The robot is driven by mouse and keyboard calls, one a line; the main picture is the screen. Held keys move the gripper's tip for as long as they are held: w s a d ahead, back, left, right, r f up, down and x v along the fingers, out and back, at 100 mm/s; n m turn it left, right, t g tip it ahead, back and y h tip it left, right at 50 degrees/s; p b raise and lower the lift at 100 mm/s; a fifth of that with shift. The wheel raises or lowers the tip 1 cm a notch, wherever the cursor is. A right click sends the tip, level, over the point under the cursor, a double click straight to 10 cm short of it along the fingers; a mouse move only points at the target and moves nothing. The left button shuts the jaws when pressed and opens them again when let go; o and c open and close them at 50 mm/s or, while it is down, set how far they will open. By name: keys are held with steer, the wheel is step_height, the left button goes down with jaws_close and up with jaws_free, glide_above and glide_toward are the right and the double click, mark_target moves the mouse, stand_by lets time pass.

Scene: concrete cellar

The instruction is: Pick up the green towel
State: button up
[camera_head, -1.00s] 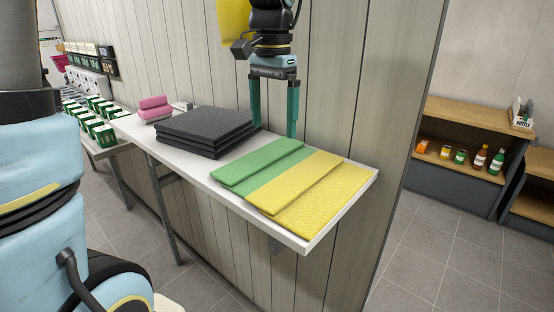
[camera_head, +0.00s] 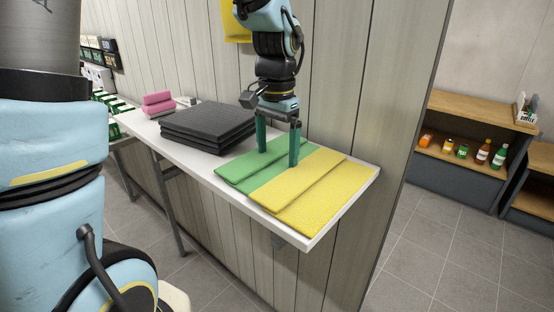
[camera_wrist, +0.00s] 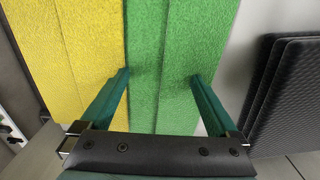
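The green towel (camera_head: 237,170) lies folded flat on the white shelf, between the dark stack and the yellow towel (camera_head: 309,182). It also shows in the wrist view (camera_wrist: 163,60). My gripper (camera_head: 278,158) points down over the green towel with its green fingers spread apart and nothing between them. In the wrist view my gripper (camera_wrist: 159,76) has one finger near the seam with the yellow towel and the other near the green towel's outer edge. I cannot tell whether the fingertips touch the cloth.
A stack of dark grey folded towels (camera_head: 207,127) lies left of the green towel. A wood-panelled wall (camera_head: 340,90) stands close behind. A low cabinet with bottles (camera_head: 462,155) is at right.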

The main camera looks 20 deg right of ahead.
steer(key=c, duration=1)
steer(key=shift+r, duration=0.1)
steer(key=shift+c, duration=0.2)
